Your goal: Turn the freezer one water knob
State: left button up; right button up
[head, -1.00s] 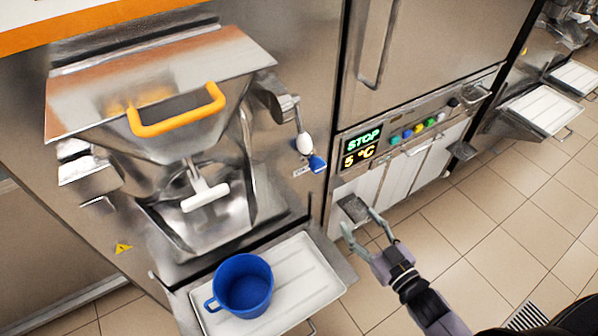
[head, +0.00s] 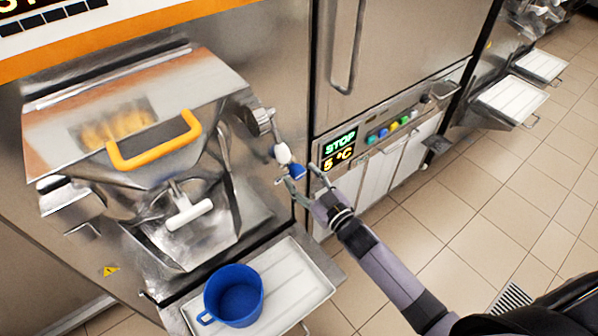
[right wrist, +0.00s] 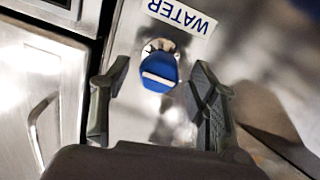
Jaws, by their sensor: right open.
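In the right wrist view the blue knob (right wrist: 159,72) shows below a "WATER" label (right wrist: 183,15). My right gripper (head: 304,181) is open at the knob. In the right wrist view its two fingers (right wrist: 158,100) stand on either side of the knob, apart from it. My left gripper is not in view.
A blue jug (head: 235,294) stands on a white tray (head: 292,272) below the machine's spout. A panel with a STOP display (head: 338,143) and coloured buttons is just right of the knob. Tiled floor (head: 470,210) is free at the right.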

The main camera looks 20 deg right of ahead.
jog(key=shift+x, duration=1.05)
jog(key=shift+c, duration=0.5)
jog(key=c, duration=1.1)
jog(key=shift+o, duration=0.2)
